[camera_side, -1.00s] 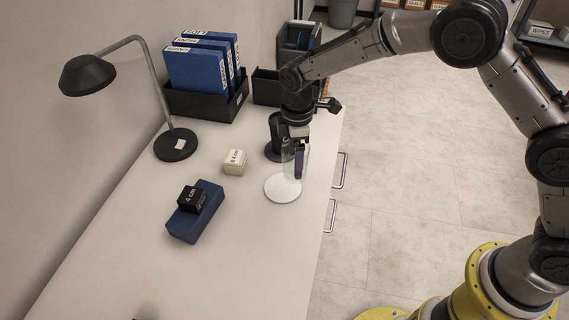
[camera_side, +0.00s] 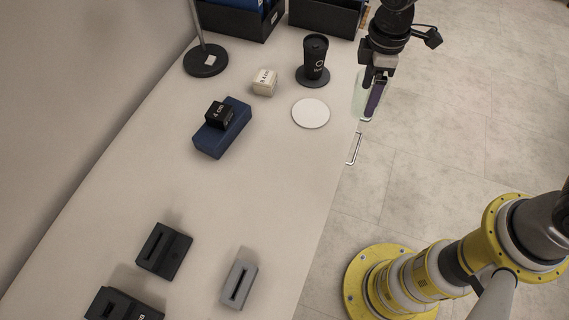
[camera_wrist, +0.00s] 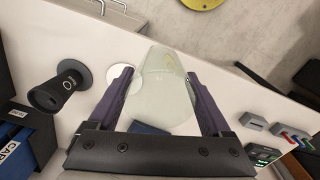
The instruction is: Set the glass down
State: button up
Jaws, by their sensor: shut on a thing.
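My gripper (camera_side: 374,98) is shut on a pale, see-through glass (camera_side: 359,92). It holds the glass in the air, at or beyond the table's right edge in the side view. The wrist view shows the glass (camera_wrist: 161,95) between the two purple fingers of my gripper (camera_wrist: 160,78). A round white disc (camera_side: 311,113) lies bare on the table, to the left of the glass in the side view. The disc also shows in the wrist view (camera_wrist: 113,76), partly behind a finger.
A black cup (camera_side: 315,53) stands on a dark round base behind the disc. A white box (camera_side: 265,82) and a blue block (camera_side: 222,130) with a black cube (camera_side: 218,113) on it are to the left. Slotted holders (camera_side: 164,251) stand in front. The table's middle is clear.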

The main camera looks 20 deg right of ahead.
jog(key=s+a+n, duration=0.1)
jog(key=s+a, duration=1)
jog(key=w+a+f, duration=0.4)
jog(key=a+f, duration=0.1)
jog(key=w+a+f, duration=0.5)
jog(key=shift+w+a, duration=0.15)
jog(key=shift+w, duration=0.05)
jog(key=shift+f, duration=1.5)
jog(key=shift+f, duration=0.1)
jog(key=o, duration=1.4)
jog(key=shift+f, duration=0.1)
jog(key=shift+c, duration=0.2)
